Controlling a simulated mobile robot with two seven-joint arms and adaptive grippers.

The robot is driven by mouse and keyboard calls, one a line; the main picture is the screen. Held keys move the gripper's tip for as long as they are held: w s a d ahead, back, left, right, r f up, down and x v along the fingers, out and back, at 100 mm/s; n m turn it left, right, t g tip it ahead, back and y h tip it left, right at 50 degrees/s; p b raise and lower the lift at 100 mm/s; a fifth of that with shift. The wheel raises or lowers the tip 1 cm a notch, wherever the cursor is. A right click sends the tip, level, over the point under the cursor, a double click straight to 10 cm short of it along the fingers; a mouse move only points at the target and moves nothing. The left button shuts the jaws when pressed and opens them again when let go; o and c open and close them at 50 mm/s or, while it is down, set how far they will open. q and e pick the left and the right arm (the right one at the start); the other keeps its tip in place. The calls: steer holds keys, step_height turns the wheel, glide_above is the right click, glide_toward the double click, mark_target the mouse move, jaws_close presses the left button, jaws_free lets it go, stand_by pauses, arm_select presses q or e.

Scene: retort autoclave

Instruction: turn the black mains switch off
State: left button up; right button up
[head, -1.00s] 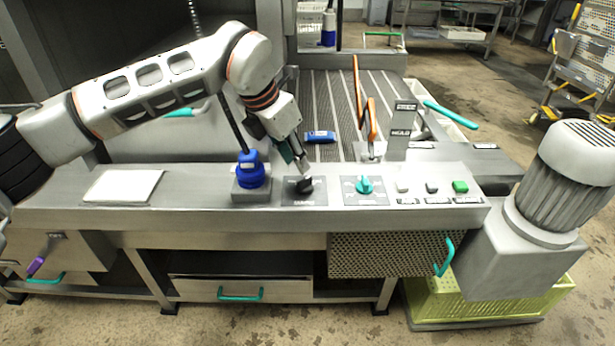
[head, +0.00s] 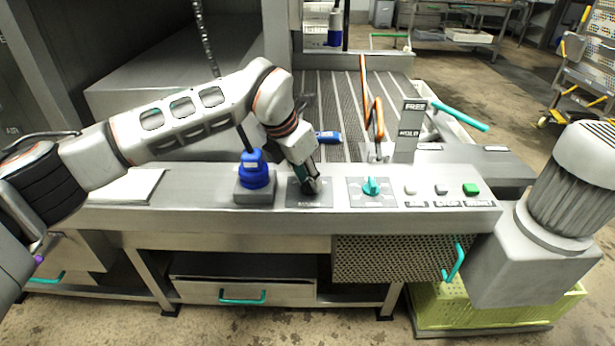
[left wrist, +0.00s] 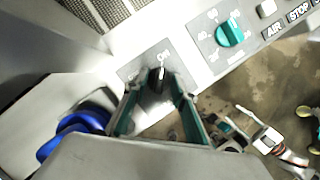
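The black mains switch (left wrist: 156,80) is a small knob with a pale line, on a dark plate (head: 308,201) on the steel console. In the left wrist view it stands between the tips of my left gripper (left wrist: 153,90), with a gap seeming to show on each side. The label near its top end seems to read ON. In the head view my left gripper (head: 312,184) comes down over the plate and largely hides the switch. Whether the fingers touch it I cannot tell.
A blue knob (head: 254,172) on a grey block stands just left of the plate. A teal selector (head: 371,187) is to its right, then several push buttons, including a green one (head: 470,189).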

arm_select(q)
jaws_close()
